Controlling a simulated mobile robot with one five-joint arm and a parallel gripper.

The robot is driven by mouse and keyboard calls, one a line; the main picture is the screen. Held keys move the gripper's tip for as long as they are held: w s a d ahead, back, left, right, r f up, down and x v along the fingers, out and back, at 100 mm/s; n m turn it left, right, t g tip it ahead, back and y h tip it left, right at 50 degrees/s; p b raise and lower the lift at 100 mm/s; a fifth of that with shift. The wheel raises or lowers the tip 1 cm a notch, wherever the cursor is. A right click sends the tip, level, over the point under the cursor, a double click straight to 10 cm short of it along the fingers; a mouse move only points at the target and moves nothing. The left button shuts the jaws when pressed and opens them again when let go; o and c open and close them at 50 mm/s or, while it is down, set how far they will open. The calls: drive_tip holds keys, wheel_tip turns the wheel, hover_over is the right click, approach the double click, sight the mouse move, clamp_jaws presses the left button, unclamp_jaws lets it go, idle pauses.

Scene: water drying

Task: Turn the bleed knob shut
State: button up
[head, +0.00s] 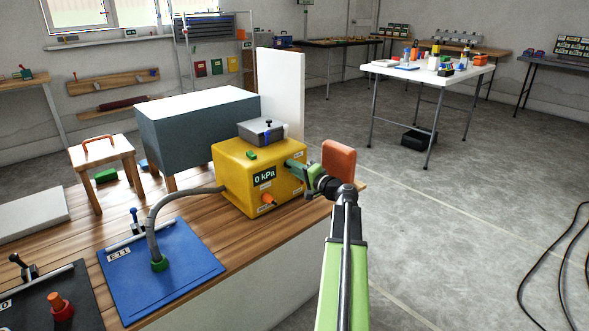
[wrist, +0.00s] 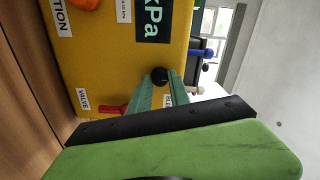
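The yellow box (head: 240,185) with a "0 kPa" display (head: 264,176) stands on the wooden bench. In the wrist view, its yellow face (wrist: 100,70) carries a small round black knob (wrist: 160,76) above a partly hidden label that seems to start with "BLE". My gripper (wrist: 162,82) has its green fingertips at either side of this knob. Whether they touch or pinch it I cannot tell. In the head view my gripper (head: 294,166) reaches the right side of the box, and the knob is hidden there.
A red lever (wrist: 112,109) by the "VALVE" label sits left of my fingers in the wrist view. An orange fitting (head: 269,201) protrudes from the box's front. An orange-brown block (head: 338,160) stands just behind my gripper. A grey hose (head: 165,199) runs to a blue plate (head: 190,265).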

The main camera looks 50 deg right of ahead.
drive_tip(key=o, duration=0.4)
drive_tip(key=shift+o, duration=0.2)
drive_tip(key=s+a, duration=0.1)
drive_tip(key=s, duration=1.6)
drive_tip(key=shift+s, duration=0.25)
drive_tip(key=shift+a, duration=0.1)
